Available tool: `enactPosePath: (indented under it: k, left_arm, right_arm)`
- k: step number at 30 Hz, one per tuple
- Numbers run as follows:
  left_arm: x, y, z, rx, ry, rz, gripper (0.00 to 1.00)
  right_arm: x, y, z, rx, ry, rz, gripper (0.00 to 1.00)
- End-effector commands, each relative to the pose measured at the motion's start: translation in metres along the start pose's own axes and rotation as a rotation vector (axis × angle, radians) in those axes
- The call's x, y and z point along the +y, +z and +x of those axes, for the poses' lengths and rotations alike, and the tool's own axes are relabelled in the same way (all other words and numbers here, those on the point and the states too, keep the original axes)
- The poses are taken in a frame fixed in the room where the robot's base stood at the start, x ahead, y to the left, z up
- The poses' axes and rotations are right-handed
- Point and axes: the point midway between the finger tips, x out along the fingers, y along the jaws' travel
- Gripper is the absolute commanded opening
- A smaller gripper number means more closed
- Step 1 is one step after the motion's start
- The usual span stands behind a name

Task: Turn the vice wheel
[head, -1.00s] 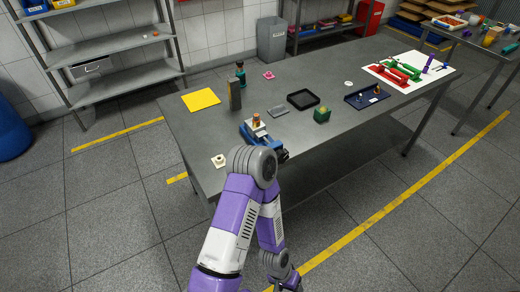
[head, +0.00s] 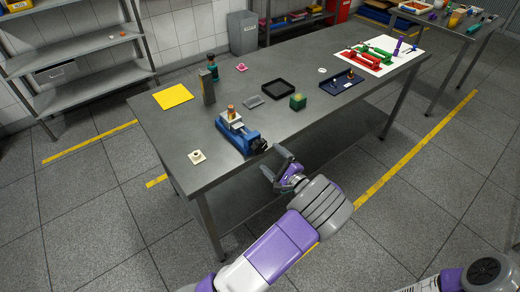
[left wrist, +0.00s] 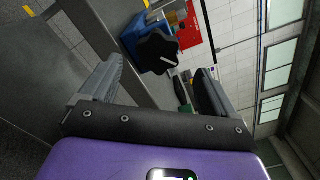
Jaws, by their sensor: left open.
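The blue vice (head: 236,133) stands at the table's near edge, with a copper-coloured cylinder (head: 231,112) on a light block at its top. Its black vice wheel (head: 258,146) faces the near edge. In the left wrist view the dark lobed wheel (left wrist: 158,52), with a pale mark on it, lies ahead between the finger directions, with the blue vice body (left wrist: 143,29) behind it. My left gripper (head: 272,161) is open and empty, just off the table edge, apart from the wheel and to its lower right. My right gripper is not in view.
The grey table (head: 200,140) also holds a yellow sheet (head: 173,97), an upright grey-brown block (head: 207,87), a black tray (head: 278,88), a green block (head: 298,102) and a blue tray (head: 341,86). A small white piece (head: 197,157) lies near the left corner. Floor before the table is clear.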

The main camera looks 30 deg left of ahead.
Motion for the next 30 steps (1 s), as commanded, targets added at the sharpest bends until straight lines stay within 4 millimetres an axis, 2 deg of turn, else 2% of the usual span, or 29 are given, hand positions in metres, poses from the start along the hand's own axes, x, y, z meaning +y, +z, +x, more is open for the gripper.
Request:
enactPosePath:
  k: [12,16,24,26,30]
  left_arm:
    - [0.002,0.0,0.061,-0.002,0.003,0.0,0.9]
    - [0.002,0.001,0.07,-0.002,0.003,0.001,0.9]
    - [0.002,0.0,0.071,0.0,0.003,0.002,0.9]
    - [0.002,0.0,0.071,0.0,0.003,0.002,0.84]
    - [0.002,0.0,0.071,0.0,0.004,0.002,0.62]
  right_arm:
    - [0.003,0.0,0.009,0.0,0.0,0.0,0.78]
    - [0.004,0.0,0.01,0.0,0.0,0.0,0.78]
    - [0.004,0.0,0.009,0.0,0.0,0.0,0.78]
    - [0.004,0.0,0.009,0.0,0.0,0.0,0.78]
    - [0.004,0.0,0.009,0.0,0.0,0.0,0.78]
